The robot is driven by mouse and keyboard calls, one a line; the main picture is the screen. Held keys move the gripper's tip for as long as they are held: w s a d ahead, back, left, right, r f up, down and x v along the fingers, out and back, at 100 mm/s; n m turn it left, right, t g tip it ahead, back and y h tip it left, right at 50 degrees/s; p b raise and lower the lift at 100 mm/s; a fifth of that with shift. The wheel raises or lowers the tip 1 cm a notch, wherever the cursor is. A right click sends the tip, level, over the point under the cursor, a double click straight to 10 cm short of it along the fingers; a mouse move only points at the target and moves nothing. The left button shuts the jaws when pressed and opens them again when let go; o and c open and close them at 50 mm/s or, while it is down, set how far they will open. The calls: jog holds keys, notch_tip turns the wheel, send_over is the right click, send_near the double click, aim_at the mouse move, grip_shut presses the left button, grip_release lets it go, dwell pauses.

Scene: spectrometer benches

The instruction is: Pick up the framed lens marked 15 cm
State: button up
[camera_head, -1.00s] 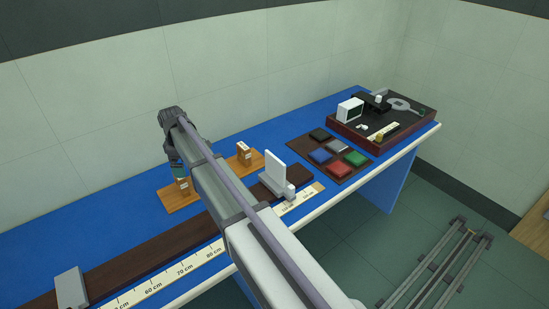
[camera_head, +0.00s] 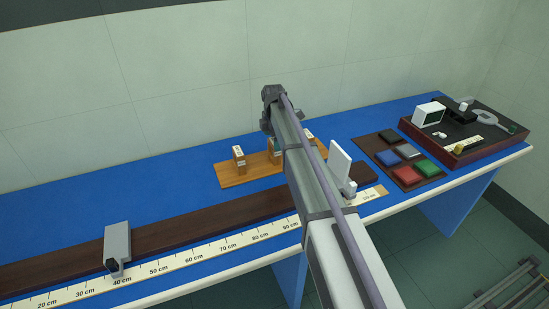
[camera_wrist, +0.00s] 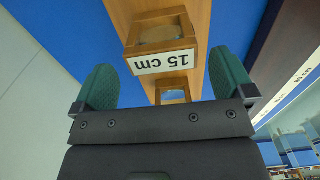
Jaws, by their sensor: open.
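The framed lens marked 15 cm (camera_wrist: 166,38) is a small wooden block frame with a round pale lens. Its white label reads upside down in the wrist view. My gripper (camera_wrist: 164,66) is open, with one green finger on each side of the lens frame and visible gaps between. The frame is not held. In the head view, three framed lenses stand on a light wooden board (camera_head: 234,175). My gripper (camera_head: 271,127) is over the middle one there, and my arm partly hides the middle and right ones.
A second lens frame (camera_wrist: 173,94) shows between the fingers, close to the palm. A dark rail with a ruler (camera_head: 190,258) runs along the front, carrying a grey holder (camera_head: 117,243) and a white screen (camera_head: 339,163). Coloured squares (camera_head: 404,177) and an instrument tray (camera_head: 487,152) lie right.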

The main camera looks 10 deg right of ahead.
aim_at(275, 157)
notch_tip(275, 157, down, 5)
jog(key=b, duration=0.5)
jog(key=shift+s+d+f, duration=0.1)
jog(key=shift+d+f, duration=0.05)
jog(key=shift+f, duration=0.05)
jog(key=shift+r, duration=0.3)
jog(key=shift+c, duration=0.3)
jog(key=c, duration=0.9)
